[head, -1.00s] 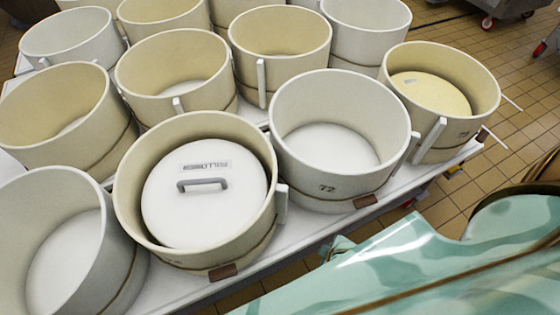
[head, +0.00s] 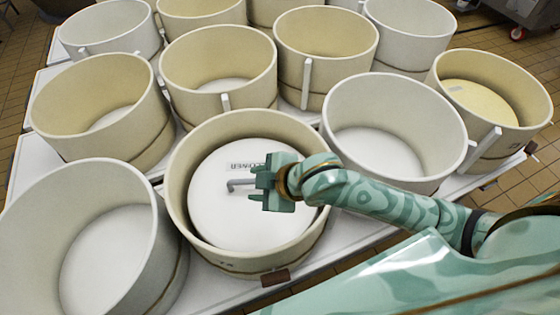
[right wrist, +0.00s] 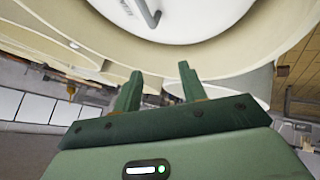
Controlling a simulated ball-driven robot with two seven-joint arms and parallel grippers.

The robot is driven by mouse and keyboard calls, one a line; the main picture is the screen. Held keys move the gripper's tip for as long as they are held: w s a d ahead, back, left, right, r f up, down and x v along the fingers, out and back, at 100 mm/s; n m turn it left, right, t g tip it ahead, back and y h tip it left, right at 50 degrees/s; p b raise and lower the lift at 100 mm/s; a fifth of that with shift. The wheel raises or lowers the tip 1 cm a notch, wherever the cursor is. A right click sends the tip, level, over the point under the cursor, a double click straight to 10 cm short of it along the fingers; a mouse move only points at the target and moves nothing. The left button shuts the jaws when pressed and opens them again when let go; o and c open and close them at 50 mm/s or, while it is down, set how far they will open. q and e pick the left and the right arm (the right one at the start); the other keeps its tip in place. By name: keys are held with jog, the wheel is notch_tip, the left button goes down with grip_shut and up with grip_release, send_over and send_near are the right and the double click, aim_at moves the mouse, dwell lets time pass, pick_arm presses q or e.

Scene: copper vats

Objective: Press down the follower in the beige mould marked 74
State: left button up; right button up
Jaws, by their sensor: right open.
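A round beige mould (head: 250,265) stands at the front middle of the table in the head view. The dark mark on its lower front is too small to read. A white disc follower (head: 225,220) lies inside it, with a label and a grey handle (head: 240,183). My right gripper (head: 268,183) is over the follower's right part, close to the handle; touching or apart, I cannot tell. In the right wrist view its fingers (right wrist: 160,88) are spread with nothing between them, and the follower (right wrist: 205,12) and handle (right wrist: 148,14) show at the top. My left gripper is not in view.
A white mould (head: 390,115) stands just behind to the right, under my forearm. Another white mould (head: 165,250) is close on the left. Several moulds fill the table (head: 480,183) behind. A beige mould (head: 500,85) at the right holds a yellowish disc.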

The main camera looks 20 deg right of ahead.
aim_at(253, 181)
jog(key=w+d+f+g, duration=0.2)
jog(key=w+d+g, duration=0.15)
jog(key=d, duration=0.35)
pick_arm(q)
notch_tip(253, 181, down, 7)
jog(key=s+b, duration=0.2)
jog(key=b, duration=0.5)
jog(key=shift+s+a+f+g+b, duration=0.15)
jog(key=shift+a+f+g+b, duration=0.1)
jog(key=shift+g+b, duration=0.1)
pick_arm(e)
jog(key=shift+n+t+h, duration=0.3)
jog(key=shift+t, duration=0.05)
jog(key=x, duration=1.5)
jog(key=shift+w+a, duration=0.3)
jog(key=shift+a, duration=0.1)
grip_shut()
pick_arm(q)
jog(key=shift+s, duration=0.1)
pick_arm(e)
jog(key=shift+s+f, duration=0.3)
jog(key=shift+f, duration=0.15)
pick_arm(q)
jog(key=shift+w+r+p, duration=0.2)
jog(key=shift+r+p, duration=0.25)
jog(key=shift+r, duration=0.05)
pick_arm(e)
jog(key=shift+w+r, duration=0.1)
jog(key=shift+r, duration=0.05)
